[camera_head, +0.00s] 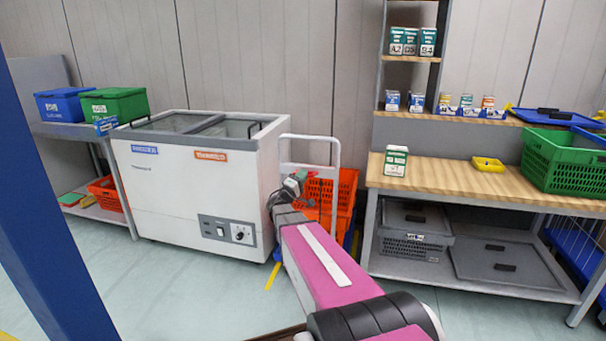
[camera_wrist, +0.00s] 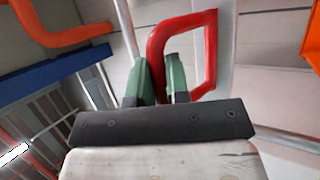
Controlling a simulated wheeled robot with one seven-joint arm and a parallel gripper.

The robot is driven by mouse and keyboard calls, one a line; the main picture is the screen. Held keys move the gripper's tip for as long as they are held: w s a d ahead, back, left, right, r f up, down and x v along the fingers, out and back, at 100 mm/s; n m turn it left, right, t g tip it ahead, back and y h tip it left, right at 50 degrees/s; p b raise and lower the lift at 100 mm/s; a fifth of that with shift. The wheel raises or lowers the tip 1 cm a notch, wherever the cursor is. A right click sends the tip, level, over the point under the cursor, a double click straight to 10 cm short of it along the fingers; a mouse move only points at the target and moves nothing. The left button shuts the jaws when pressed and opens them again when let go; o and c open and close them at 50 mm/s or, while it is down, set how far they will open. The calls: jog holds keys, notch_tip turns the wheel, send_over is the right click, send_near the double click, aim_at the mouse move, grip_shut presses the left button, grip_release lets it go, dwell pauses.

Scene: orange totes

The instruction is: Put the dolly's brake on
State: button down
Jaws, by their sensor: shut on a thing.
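The dolly is at the centre of the head view, with a white push handle (camera_head: 338,152) and stacked orange crates (camera_head: 345,190) on it. In the wrist view a red loop-shaped brake lever (camera_wrist: 183,22) stands against pale metal. My gripper (camera_wrist: 160,82) has two green fingers, one on each side of the lever's near bar, shut on it. In the head view my gripper (camera_head: 296,181) is beside the dolly's handle side. The arm hides the dolly's lower front, and the lever's lower end is hidden behind the fingers.
A white chest freezer (camera_head: 185,180) stands close to the left of my gripper. A wooden-topped workbench (camera_head: 450,178) with a lower shelf stands to the right. A blue post (camera_head: 55,220) crosses the left foreground. Green floor (camera_head: 190,285) lies open before the freezer.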

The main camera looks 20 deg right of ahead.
jog(key=shift+f, duration=0.45)
dwell(0.3)
jog(key=c, duration=1.1)
grip_release()
jog(key=shift+s+a, duration=0.1)
jog(key=v, duration=1)
jog(key=shift+s+a, duration=0.15)
jog(key=shift+a, duration=0.1)
jog(key=shift+f, duration=0.2)
